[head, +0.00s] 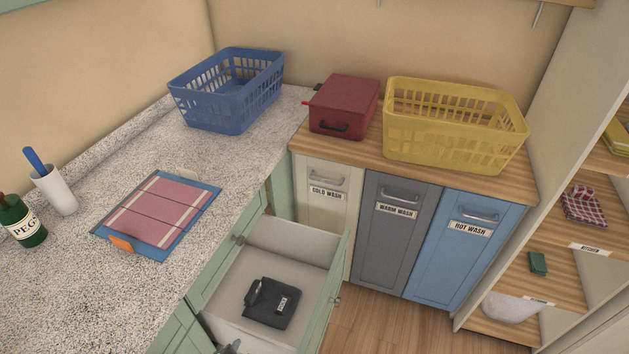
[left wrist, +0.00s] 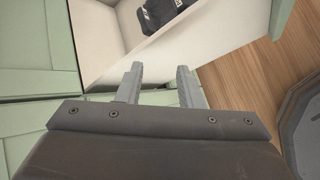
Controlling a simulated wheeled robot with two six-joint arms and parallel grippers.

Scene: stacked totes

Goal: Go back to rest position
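My left gripper (left wrist: 160,86) shows in the left wrist view with its two fingers apart and nothing between them. It is just outside the open green drawer (left wrist: 105,35), whose pale inside lies beyond the fingertips. A dark folded cloth item with a white label (left wrist: 165,14) lies in that drawer. In the head view the drawer (head: 292,240) stands pulled out below the counter, with the dark item (head: 272,303) lying in it. My right gripper is in neither view.
The speckled counter (head: 110,285) holds a blue basket (head: 228,100) and a folding board with pink cloth (head: 160,212). A red box (head: 343,104) and yellow basket (head: 455,125) stand on the wooden top. Shelves (head: 540,230) are at the right. Wooden floor (head: 385,325) is clear beside the drawer.

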